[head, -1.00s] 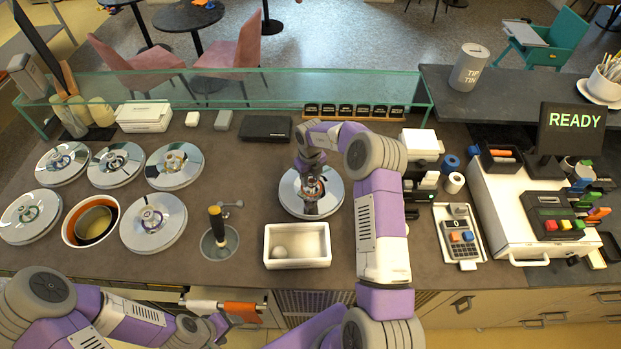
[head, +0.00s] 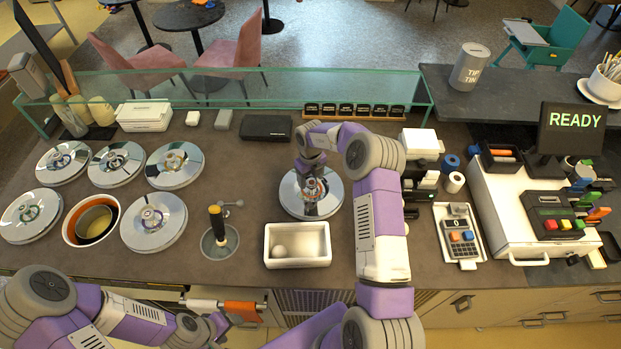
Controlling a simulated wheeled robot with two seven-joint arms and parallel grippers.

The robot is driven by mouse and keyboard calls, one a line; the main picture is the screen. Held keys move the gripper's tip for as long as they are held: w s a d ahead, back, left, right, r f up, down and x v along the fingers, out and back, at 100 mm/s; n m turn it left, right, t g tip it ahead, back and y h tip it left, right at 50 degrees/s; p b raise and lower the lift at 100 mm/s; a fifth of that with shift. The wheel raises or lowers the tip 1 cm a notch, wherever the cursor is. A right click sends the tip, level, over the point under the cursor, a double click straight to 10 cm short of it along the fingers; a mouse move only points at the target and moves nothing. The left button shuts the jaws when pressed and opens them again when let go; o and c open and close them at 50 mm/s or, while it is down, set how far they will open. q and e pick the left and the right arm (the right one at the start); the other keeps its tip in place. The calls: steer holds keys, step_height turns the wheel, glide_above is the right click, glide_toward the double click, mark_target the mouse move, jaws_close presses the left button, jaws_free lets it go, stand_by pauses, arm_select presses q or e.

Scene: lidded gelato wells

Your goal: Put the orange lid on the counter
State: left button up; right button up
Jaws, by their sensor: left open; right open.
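A round shiny lid (head: 293,203) lies flat on the counter right of the middle, with a reddish-orange knob partly hidden by my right gripper. My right gripper (head: 312,181) is open, right over the knob; whether it touches the knob is hard to tell. An uncovered well (head: 69,230) with an orange inner wall and a yellowish tub inside is at the left, among the lidded wells. My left gripper (head: 222,322) is open, low in front of the counter edge, beside an orange and white cloth-like thing (head: 241,308).
Several shiny lids (head: 152,237) cover wells on the left. A black box (head: 265,128) and a label rack (head: 352,111) are behind. A glass screen (head: 270,90) runs along the back.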

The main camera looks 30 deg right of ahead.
mark_target(311, 181)
step_height(311, 181, up, 12)
steer(key=shift+f+b, duration=0.15)
steer(key=shift+b, duration=0.2)
